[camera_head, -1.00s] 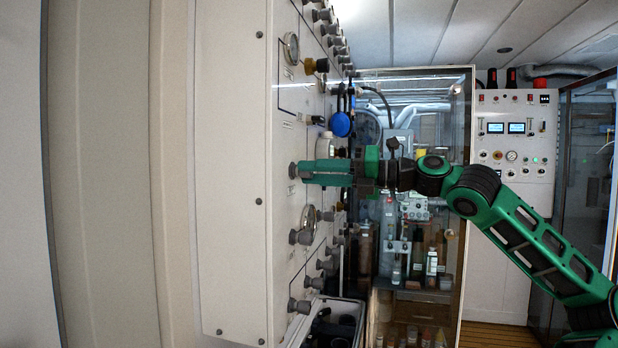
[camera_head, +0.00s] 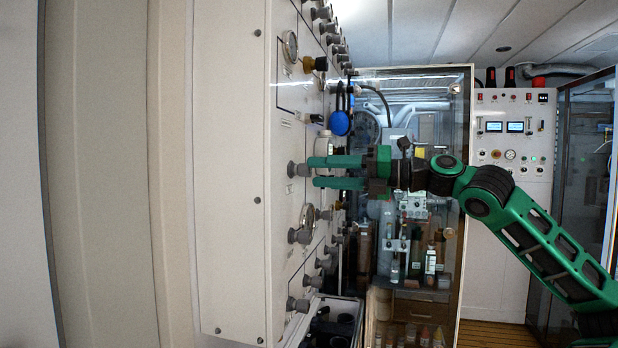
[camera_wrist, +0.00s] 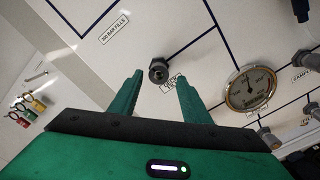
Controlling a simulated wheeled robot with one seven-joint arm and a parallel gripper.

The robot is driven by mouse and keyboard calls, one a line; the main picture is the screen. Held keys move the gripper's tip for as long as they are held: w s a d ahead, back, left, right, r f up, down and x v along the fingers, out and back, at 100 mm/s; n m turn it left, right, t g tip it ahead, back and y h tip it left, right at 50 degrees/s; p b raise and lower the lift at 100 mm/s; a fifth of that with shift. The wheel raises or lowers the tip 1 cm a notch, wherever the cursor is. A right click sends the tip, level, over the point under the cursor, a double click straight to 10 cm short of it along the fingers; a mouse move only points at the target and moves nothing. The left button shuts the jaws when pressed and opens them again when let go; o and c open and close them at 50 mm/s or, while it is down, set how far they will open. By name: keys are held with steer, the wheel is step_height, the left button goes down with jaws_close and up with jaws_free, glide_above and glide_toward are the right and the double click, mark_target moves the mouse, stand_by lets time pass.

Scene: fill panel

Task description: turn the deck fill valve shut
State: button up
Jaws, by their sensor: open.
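A grey valve knob (camera_head: 297,169) sticks out of the near part of the panel face, level with my gripper. In the wrist view it is the dark round knob (camera_wrist: 158,70) just beyond my fingertips. A small label beside it is too blurred to read surely. My green gripper (camera_head: 312,172) points left at the panel with its two fingers apart and nothing between them. In the wrist view the gripper (camera_wrist: 160,82) has one finger on each side of the knob's line. The fingertips appear slightly short of the knob.
The cream panel (camera_head: 232,190) carries several other grey knobs, such as one below (camera_head: 299,236). A round gauge (camera_wrist: 250,88) sits to the right in the wrist view. A blue knob (camera_head: 340,123) and a glass-fronted cabinet (camera_head: 464,200) stand beyond.

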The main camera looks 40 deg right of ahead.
steer(key=v, duration=0.8)
stand_by(0.4)
